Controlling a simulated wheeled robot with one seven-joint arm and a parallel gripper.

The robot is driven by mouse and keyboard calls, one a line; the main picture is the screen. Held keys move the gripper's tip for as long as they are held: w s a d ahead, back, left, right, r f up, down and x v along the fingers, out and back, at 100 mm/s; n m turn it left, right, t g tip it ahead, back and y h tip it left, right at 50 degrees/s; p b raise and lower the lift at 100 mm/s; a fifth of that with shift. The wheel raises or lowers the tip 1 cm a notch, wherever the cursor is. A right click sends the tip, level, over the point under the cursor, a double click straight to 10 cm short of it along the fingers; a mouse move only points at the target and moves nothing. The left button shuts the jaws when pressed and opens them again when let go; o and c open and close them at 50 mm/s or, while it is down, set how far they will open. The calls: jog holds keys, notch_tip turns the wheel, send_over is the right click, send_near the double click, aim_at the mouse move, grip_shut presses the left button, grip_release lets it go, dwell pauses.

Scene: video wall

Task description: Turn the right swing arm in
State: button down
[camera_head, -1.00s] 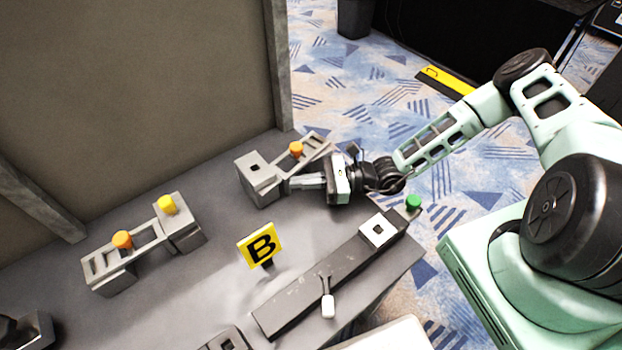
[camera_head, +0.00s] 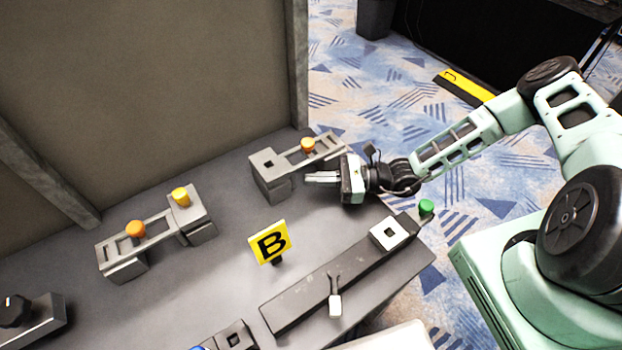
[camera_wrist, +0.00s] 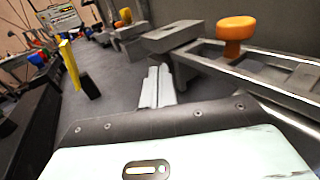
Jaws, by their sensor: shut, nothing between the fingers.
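The right swing arm (camera_head: 327,150) is a grey slotted bar with an orange knob (camera_head: 307,145). It extends from a grey block (camera_head: 268,166) with a square hole, slanting to the right and back. In the wrist view the orange knob (camera_wrist: 237,30) stands at upper right, with the slotted bar (camera_wrist: 275,68) running past it to the right. My gripper (camera_head: 308,178) is shut and empty, in front of the bar and to the right of the block. Its fingertips (camera_wrist: 157,75) show together in the wrist view, apart from the knob.
A second swing arm (camera_head: 155,232) with an orange and a yellow knob stands at left. A yellow B sign (camera_head: 269,243) stands mid-table. In front lies a dark panel (camera_head: 310,292) with a white-tipped lever and a green button (camera_head: 427,206). Bare tabletop (camera_head: 225,265) lies left of the sign.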

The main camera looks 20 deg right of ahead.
jog(key=b+v, duration=0.2)
jog(key=v, duration=0.8)
jog(key=shift+d, duration=0.2)
jog(key=s+a+r+n+g+h, duration=0.2)
jog(key=s+a+r+n+h, duration=0.3)
jog(key=s+r+n+h, duration=0.3)
jog(key=s+a+r+n+g+h, duration=0.2)
jog(key=s+a+r+n+h, duration=0.3)
jog(key=r+n, duration=1)
jog(key=shift+s+a+r+n+g+h, duration=0.2)
jog(key=shift+s+a+n+g+h, duration=0.15)
jog(key=shift+s+n+h, duration=2.05)
jog(key=shift+s+n+y, duration=0.4)
jog(key=shift+s+y, duration=0.05)
jog(key=shift+y, duration=0.05)
